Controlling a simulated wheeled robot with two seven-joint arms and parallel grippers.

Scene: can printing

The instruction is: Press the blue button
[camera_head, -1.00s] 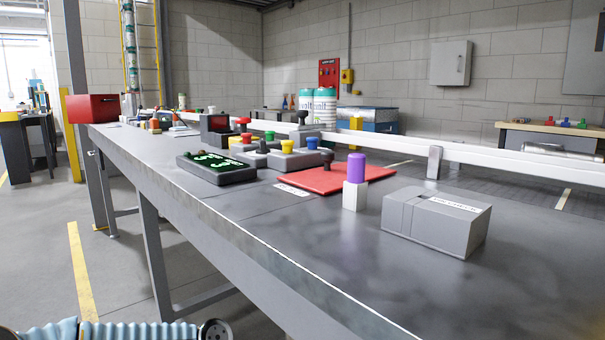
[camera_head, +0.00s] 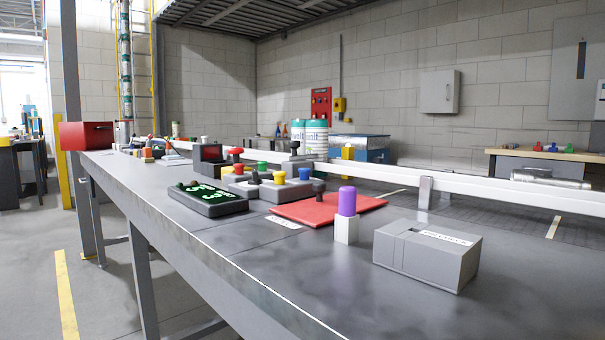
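A small blue button (camera_head: 304,173) stands on a grey button box (camera_head: 284,190) on the long grey table. Yellow (camera_head: 279,177), green (camera_head: 262,166) and red (camera_head: 237,151) knobs stand close to its left. A dark knob (camera_head: 319,187) stands just in front of it to the right, by the red mat. The button is small in the picture, and I cannot tell whether it is pressed. Neither of my grippers is in view.
A red mat (camera_head: 350,204) lies right of the buttons. A purple-topped white block (camera_head: 347,228) and a grey box (camera_head: 428,258) stand nearer. A black panel with green marks (camera_head: 208,198) lies left. A white rail (camera_head: 470,184) runs behind.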

